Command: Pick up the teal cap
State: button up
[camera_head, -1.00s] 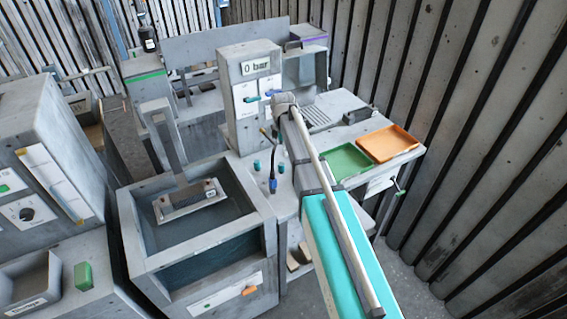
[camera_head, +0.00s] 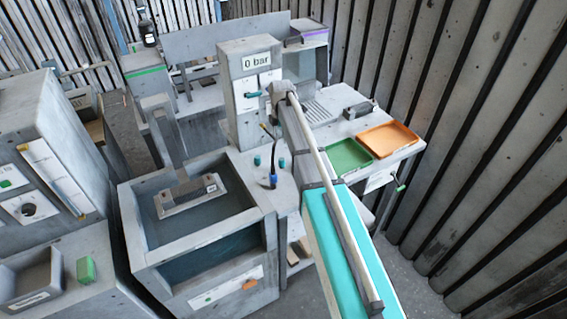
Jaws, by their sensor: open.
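Two small teal caps stand upright on the grey bench beside the tank: a left teal cap (camera_head: 257,160) and a right teal cap (camera_head: 282,164). I cannot tell which of them the task means. A dark hose with a blue end (camera_head: 272,181) stands between them. My arm reaches from the lower right up to a grey joint in front of the gauge column, just right of and above the caps. My gripper's fingers do not show; they seem hidden behind my arm.
A grey column (camera_head: 240,112) with a "0 bar" sign rises behind the caps. An open tank (camera_head: 250,222) holding a metal frame (camera_head: 190,196) is at left. A green tray (camera_head: 347,156) and an orange tray (camera_head: 389,139) lie right of my arm. A ribbed wall bounds the right.

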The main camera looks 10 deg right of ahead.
aim_at(282, 159)
jog(key=shift+f+b, duration=3.7)
jog(key=shift+f, duration=0.25)
jog(key=shift+f+b, duration=2.6)
jog(key=c, duration=1)
